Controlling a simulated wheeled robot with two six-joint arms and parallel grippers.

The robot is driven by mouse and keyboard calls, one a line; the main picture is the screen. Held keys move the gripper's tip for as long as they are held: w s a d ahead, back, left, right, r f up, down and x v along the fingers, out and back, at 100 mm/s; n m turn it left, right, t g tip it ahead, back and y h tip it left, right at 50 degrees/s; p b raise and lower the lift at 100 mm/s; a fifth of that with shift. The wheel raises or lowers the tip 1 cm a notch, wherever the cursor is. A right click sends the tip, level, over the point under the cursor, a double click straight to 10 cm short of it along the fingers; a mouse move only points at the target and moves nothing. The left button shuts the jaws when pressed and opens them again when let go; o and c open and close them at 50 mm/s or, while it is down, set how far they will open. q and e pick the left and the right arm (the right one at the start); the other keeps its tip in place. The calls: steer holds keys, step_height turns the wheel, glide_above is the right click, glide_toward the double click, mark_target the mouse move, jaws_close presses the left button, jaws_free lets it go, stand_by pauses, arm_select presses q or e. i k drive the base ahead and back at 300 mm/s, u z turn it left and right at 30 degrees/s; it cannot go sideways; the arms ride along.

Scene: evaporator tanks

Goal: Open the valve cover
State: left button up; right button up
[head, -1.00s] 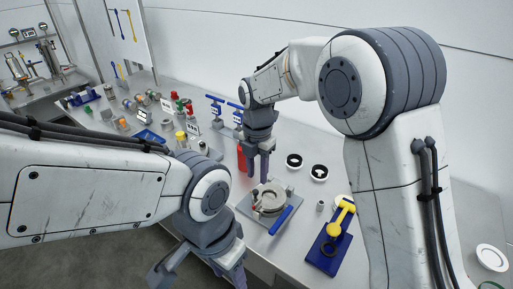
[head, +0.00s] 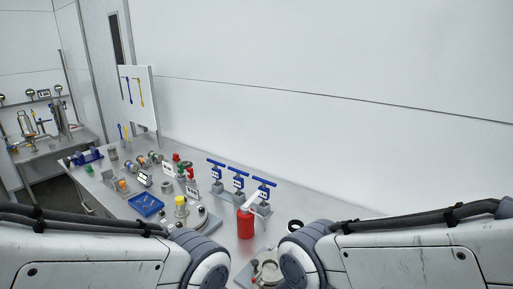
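The low round metal fitting on its plate (head: 265,272), which may be the task's valve cover, shows only in part at the bottom centre of the head view. My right arm's rounded joint hides much of it, and its blue handle is out of sight. I cannot tell whether it is open or closed. My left arm comes in from the bottom left and my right arm from the bottom right. Both grippers are out of view below the frame.
A red can (head: 246,224) stands just behind the fitting. Blue T-handled valves (head: 238,182) stand in a row behind it. A blue tray (head: 146,204), a yellow-topped part (head: 181,206) and several small fittings fill the bench to the left.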

mark_target(274, 277)
steer(key=u, duration=0.45)
steer(key=k, duration=1.1)
steer(key=u, duration=1)
steer(key=i, duration=0.85)
steer(key=z, duration=0.45)
steer(key=i, duration=0.8)
steer(key=z, duration=0.55)
